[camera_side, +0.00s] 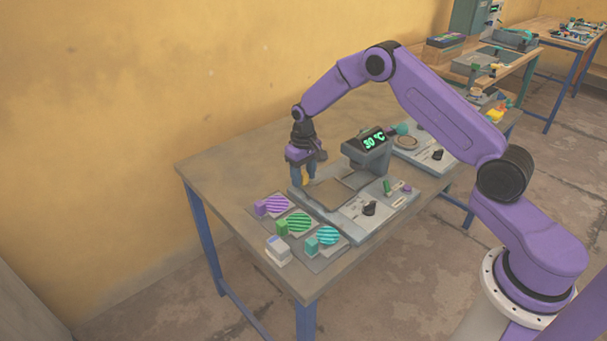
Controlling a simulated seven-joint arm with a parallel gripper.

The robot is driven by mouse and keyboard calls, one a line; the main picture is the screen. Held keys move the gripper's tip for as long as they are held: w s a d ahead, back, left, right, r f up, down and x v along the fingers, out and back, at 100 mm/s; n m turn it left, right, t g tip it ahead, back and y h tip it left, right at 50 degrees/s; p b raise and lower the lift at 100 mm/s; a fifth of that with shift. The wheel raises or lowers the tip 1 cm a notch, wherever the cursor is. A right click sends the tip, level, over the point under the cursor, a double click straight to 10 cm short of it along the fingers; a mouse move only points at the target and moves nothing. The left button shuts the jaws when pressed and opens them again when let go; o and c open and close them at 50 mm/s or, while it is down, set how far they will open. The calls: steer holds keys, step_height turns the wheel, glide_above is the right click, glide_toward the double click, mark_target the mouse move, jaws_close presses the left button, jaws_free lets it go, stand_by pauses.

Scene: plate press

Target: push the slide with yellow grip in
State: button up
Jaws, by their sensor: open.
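The grey press (366,152) stands on the table and has a lit display reading 30 °C. A flat slide (328,194) lies at the front left of the press base. A small yellow patch (309,175), which looks like the yellow grip, shows at the far left end of the base. My gripper (304,180) points down right at this yellow grip, with its jaws open. The fingers partly hide the grip, and I cannot tell whether they touch it.
Purple, green and teal striped discs (299,222) lie on tiles with coloured blocks in front of the press. A white box (279,250) sits near the front edge. The base carries a green handle (387,186) and a black knob (370,208). The table's left side is clear.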

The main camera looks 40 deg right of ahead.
jaws_close()
steer(key=d, duration=0.7)
steer(key=shift+d, duration=0.35)
jaws_free()
steer(key=shift+r, duration=0.1)
step_height(320, 180, up, 17)
steer(key=shift+r, duration=0.15)
